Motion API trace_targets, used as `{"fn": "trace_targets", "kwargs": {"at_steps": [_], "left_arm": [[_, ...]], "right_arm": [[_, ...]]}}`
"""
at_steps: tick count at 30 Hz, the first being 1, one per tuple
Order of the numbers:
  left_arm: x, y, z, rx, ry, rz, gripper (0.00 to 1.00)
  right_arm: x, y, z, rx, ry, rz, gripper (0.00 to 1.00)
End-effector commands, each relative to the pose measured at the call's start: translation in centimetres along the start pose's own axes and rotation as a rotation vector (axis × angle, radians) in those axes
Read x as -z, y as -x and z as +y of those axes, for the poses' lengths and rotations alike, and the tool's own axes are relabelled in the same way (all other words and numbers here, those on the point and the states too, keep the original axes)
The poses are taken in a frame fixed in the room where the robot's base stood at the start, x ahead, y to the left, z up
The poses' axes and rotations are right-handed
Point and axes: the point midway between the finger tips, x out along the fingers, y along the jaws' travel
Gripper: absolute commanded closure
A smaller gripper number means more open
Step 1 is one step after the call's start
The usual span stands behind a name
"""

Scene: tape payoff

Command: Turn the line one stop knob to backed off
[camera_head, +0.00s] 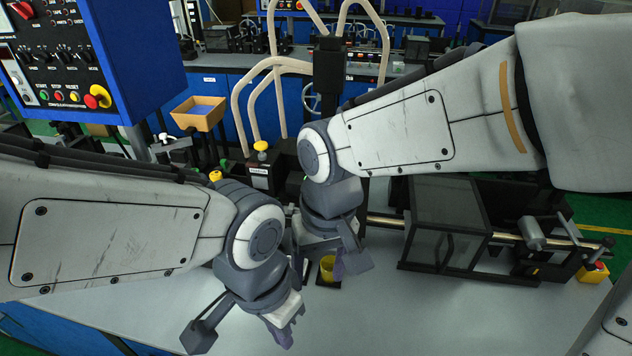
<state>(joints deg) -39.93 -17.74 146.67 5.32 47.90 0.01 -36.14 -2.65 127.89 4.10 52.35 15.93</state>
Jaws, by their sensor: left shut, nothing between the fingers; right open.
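Two yellow-topped knobs are in the head view. One knob (261,146) stands on a dark box with a white label, left of my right wrist. Another yellow knob (215,175) shows just above my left forearm, its lower part hidden by the arm. The labels are too small to read, so I cannot tell which is line one or how either is set. My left gripper (284,335) is shut and empty over the grey table at the front. My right gripper (321,270) is open, pointing down beside a yellow cup-like piece (327,268), away from both knobs.
A blue control panel (70,55) with buttons and a red-yellow stop button is at upper left. A tan bin (199,112) stands beside it. A dark clear-sided box (445,225) and rollers lie right of my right gripper. The grey table (430,310) is clear at front right.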

Motion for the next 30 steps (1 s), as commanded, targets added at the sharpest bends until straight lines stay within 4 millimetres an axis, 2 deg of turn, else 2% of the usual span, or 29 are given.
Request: {"fn": "trace_targets", "kwargs": {"at_steps": [1,6,9,12,15,18,23,30], "left_arm": [[0.1,1.8,0.1,0.000,0.000,0.000,1.00],[0.2,4.5,0.3,0.000,0.001,0.000,1.00],[0.3,5.8,0.4,0.000,0.002,0.000,1.00],[0.4,6.8,0.5,0.000,0.002,0.000,1.00],[0.4,7.4,0.5,0.000,0.002,0.000,1.00],[0.4,7.7,0.6,0.000,0.002,0.000,1.00],[0.4,8.0,0.6,0.000,0.002,0.000,1.00],[0.5,9.4,0.7,0.000,0.003,0.000,1.00]], "right_arm": [[3.5,1.8,0.1,-0.009,-0.116,-0.004,0.31],[14.0,3.6,2.1,-0.035,-0.521,-0.004,0.31],[18.9,3.5,3.9,-0.049,-0.732,0.000,0.31],[22.5,2.9,5.6,-0.060,-0.902,0.005,0.31],[24.8,2.3,7.0,-0.069,-1.022,0.010,0.31],[26.0,1.8,7.8,-0.073,-1.091,0.014,0.31],[26.4,0.6,8.1,-0.077,-1.123,0.013,0.31],[26.2,-3.5,8.3,-0.078,-1.119,0.011,0.31]]}}
